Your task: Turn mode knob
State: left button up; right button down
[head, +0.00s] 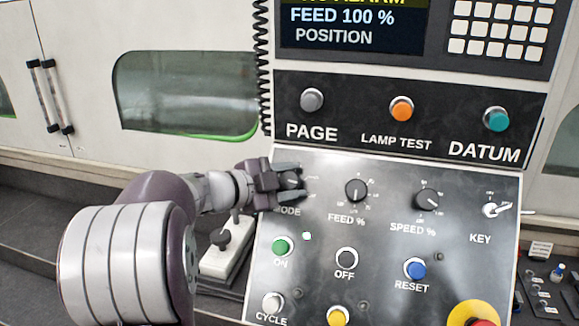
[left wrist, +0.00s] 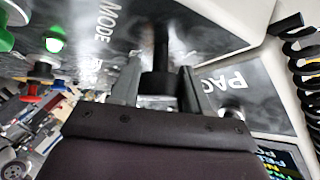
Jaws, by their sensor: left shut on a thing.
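The mode knob (left wrist: 158,83) is a dark knob on the sloped grey control panel (head: 385,290), above the MODE label. In the head view it is mostly hidden by my left gripper (head: 297,181), which reaches it from the left. In the left wrist view, the two grey fingers of my left gripper (left wrist: 160,72) stand on either side of the knob and are shut on it. Which position the knob points to cannot be told. My right gripper is not in view.
The feed knob (head: 356,191) and speed knob (head: 428,201) are to the right, with the key switch (head: 491,210) beyond. Below are the green ON button (head: 281,247), OFF button (head: 346,258) and blue RESET button (head: 414,269). A coiled cable (head: 263,70) hangs beside the console.

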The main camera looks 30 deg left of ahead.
pick_arm(q)
jog(key=m+g+p, duration=0.1)
jog(key=m, duration=0.1)
jog(key=m+g+h+p, duration=0.1)
jog(key=p, duration=0.1)
jog(key=shift+r+m, duration=0.3)
jog(key=shift+m, duration=0.1)
jog(key=shift+f+m+g+p, duration=0.15)
jog(key=shift+m+g+p, duration=0.45)
jog(key=shift+g+p, duration=0.1)
jog(key=shift+f, duration=0.1)
jog(key=o, duration=1)
jog(key=shift+s+d, duration=0.15)
jog(key=shift+s, duration=0.05)
